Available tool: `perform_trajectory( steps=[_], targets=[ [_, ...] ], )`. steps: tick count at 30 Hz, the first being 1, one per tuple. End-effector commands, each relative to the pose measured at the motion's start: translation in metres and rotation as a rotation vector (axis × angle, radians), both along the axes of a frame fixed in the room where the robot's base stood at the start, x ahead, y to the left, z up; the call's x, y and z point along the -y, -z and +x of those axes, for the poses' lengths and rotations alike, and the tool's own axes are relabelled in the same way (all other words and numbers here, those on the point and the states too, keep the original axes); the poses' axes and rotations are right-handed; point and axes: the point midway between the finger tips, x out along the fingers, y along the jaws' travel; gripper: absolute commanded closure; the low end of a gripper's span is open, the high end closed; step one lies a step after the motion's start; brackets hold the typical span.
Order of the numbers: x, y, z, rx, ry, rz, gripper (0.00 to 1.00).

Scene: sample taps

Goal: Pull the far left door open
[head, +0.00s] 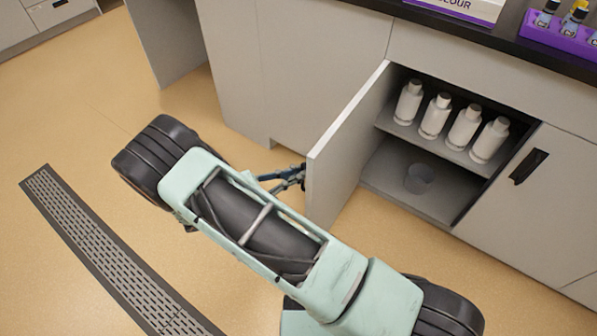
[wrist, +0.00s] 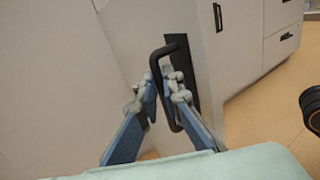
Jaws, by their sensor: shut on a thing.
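The far left door (head: 345,145) is a pale grey cabinet door and stands swung well open, out from the cabinet front. Its black bar handle (wrist: 166,50) shows in the wrist view, on a dark backing plate. My gripper (wrist: 164,88) is shut on the handle, with its blue-grey fingers on either side of the bar. In the head view my gripper (head: 300,178) is at the outer face of the door, near its free edge. The handle is mostly hidden there.
The open cabinet holds several white bottles (head: 435,117) on its shelf (head: 440,147) and a grey cup (head: 419,178) below. A closed door with a black handle (head: 528,166) is to the right. A dark counter (head: 490,38) runs above. A floor grate (head: 105,255) lies left.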

Motion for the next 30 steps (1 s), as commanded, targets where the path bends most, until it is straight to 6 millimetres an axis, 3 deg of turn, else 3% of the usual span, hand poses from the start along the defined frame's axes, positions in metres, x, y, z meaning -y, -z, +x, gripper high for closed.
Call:
perform_trajectory(
  steps=[1,20,21,26,30],
  targets=[
    [0.006,-0.0014,0.0064,0.005,0.001,-0.005,1.0],
    [0.0069,-0.001,0.0069,0.003,0.002,-0.006,1.0],
    [0.0069,-0.001,0.0069,0.003,0.002,-0.006,0.92],
    [0.0057,-0.001,0.0056,0.003,0.002,-0.005,0.75],
    [0.0046,-0.0011,0.0046,0.004,0.002,-0.005,0.75]
  ],
)
